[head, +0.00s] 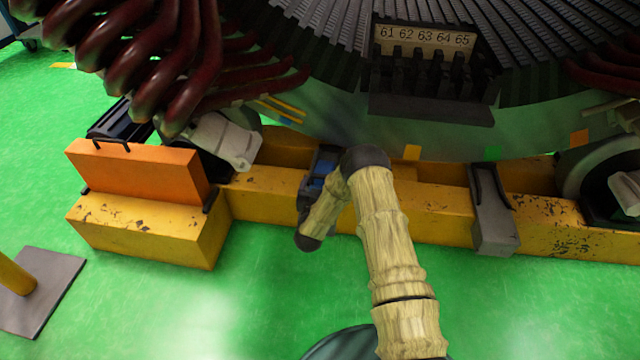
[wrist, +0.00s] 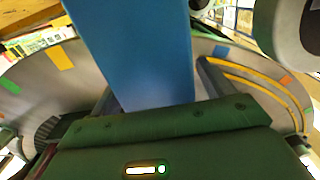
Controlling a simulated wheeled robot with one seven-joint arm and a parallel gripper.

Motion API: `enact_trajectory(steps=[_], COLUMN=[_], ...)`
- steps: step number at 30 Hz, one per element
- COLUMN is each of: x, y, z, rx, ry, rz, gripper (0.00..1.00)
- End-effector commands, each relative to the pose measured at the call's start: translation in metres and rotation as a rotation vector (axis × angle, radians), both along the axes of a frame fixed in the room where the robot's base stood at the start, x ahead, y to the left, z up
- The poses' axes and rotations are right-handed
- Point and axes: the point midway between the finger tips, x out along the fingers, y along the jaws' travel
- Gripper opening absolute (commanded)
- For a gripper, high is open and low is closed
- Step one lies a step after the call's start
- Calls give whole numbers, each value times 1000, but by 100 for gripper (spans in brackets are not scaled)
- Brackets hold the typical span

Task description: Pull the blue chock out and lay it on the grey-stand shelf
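The blue chock (wrist: 135,50) fills the upper middle of the wrist view, very close to the camera and between the two fingers of my gripper (wrist: 157,85). Its lower end is near the green palm. Whether both fingers press on it is not clear. In the head view only a small blue patch of the chock (head: 322,167) shows, at the yellow beam under the stator. My gripper (head: 308,190) is there too, largely hidden by my own wrist and forearm. The grey-stand shelf is not clearly in view; a grey floor plate (head: 52,292) with a yellow post stands at lower left.
The yellow beam (head: 265,195) runs across below the large stator (head: 330,125). A grey bracket (head: 492,215) straps the beam at right. An orange block (head: 140,172) sits on a yellow block at left. Rollers flank the stator. The green floor in front is mostly clear.

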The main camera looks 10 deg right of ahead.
Motion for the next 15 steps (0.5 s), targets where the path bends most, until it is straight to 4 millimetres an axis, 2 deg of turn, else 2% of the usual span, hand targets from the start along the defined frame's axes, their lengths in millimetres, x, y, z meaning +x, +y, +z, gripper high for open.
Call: enact_trajectory(steps=[9,15], x=[-2,-22], y=[1,9], z=[2,4], rx=[0,-1], ry=[-2,1], rz=[0,2], gripper=[80,80])
